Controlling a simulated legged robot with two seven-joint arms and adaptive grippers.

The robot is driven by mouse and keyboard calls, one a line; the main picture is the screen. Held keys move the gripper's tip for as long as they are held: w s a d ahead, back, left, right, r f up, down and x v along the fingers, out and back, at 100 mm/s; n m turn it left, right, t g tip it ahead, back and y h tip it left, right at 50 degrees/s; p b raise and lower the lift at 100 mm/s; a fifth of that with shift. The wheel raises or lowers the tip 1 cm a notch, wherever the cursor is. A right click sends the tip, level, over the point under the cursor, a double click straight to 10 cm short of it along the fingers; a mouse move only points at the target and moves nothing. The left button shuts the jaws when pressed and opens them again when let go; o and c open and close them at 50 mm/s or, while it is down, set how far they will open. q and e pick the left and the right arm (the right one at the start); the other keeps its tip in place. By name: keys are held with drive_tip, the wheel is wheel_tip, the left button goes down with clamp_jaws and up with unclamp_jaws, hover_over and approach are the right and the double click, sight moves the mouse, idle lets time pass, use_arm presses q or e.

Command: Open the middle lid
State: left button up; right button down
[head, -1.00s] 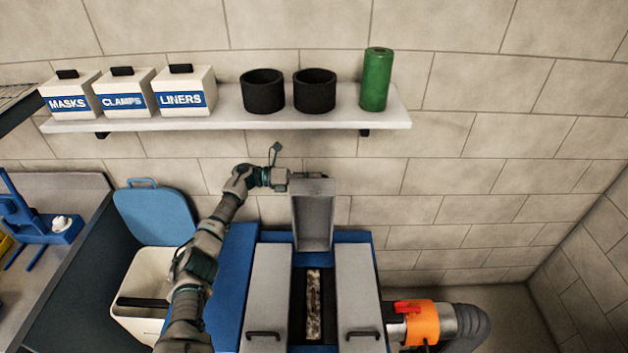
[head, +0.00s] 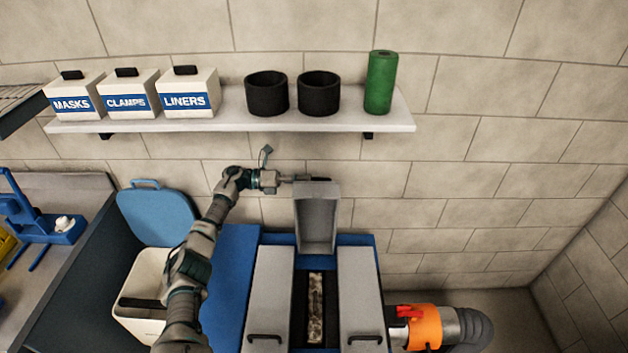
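The middle lid (head: 317,220) of the blue box (head: 235,275) stands raised, tilted up at the back. Below it the middle slot is uncovered and shows a mottled, dirty strip (head: 315,305). The lids to the left (head: 270,300) and right (head: 361,295) lie closed, each with a dark handle at its front. My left gripper (head: 312,179) is at the top edge of the raised lid, reaching in from the left. Its fingers are small and partly hidden there, so I cannot tell whether they grip the lid. My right gripper is not in view.
A white shelf (head: 230,122) on the wall above holds labelled boxes, two black cups and a green cylinder (head: 380,82). A cream bin (head: 143,285) with a raised blue lid (head: 157,215) stands left. An orange collar (head: 425,326) on a hose is at lower right.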

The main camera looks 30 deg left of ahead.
use_arm(q)
drive_tip(key=v, duration=0.8)
drive_tip(key=shift+a+f, duration=0.2)
drive_tip(key=shift+a, duration=0.1)
drive_tip(key=shift+w+d, duration=0.1)
drive_tip(key=shift+d, duration=0.1)
